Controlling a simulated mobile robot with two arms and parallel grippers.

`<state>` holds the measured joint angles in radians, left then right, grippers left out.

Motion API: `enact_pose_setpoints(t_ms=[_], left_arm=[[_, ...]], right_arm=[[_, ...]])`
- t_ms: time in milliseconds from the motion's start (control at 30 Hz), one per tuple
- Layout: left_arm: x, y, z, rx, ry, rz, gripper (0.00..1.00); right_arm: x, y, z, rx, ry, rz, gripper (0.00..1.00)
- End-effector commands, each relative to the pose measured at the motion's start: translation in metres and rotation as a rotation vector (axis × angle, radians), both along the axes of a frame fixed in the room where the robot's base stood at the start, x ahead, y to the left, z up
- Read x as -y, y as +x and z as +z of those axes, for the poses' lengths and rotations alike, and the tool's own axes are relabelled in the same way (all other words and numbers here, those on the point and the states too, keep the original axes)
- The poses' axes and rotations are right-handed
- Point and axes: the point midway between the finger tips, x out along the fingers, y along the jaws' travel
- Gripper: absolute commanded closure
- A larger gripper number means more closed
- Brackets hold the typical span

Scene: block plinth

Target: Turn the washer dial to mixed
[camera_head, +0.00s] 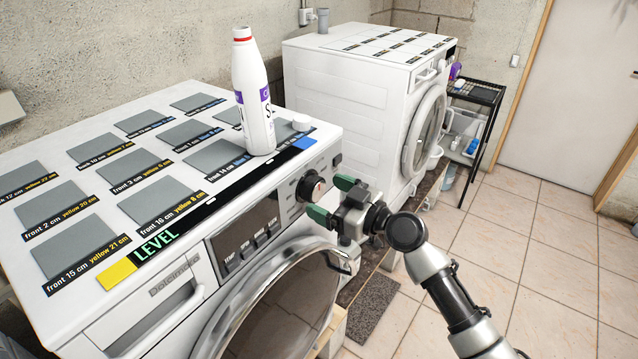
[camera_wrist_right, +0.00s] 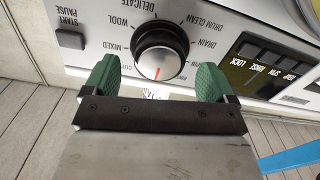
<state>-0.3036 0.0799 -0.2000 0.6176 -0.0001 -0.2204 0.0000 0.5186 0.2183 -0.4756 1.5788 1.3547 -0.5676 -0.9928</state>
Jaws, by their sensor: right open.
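The washer (camera_head: 172,296) stands in the foreground with its dial (camera_head: 311,187) on the front panel; the dial also shows in the right wrist view (camera_wrist_right: 150,46). The dial is round and black with a silver face. Its red mark points down in the wrist picture, towards my gripper. The word MIXED (camera_wrist_right: 117,47) is upside down, left of the dial there. My right gripper (camera_head: 331,199), with green fingers, is open in front of the dial. In the wrist view the fingers lie to either side of it, with gaps showing. My left gripper is out of view.
Grey labelled pads and a LEVEL strip cover the top. A second white machine (camera_head: 345,95) and a black rack (camera_head: 478,92) stand behind. Tiled floor lies open at right.

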Motion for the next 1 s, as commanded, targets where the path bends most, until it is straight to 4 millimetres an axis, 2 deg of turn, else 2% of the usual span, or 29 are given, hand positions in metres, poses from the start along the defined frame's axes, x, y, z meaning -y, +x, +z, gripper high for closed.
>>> enact_pose_setpoints(t_ms=[200,567,867,1000], left_arm=[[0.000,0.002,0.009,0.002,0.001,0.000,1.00],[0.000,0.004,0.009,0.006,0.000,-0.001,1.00],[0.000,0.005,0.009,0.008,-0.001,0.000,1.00],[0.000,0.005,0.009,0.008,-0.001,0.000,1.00]], right_arm=[[-0.019,0.014,0.001,-0.001,0.002,0.000,0.14],[-0.021,0.016,-0.001,-0.001,0.000,-0.001,0.15],[-0.021,0.016,-0.001,-0.001,0.000,-0.001,0.61],[-0.021,0.016,-0.001,-0.005,0.002,-0.001,0.63]])
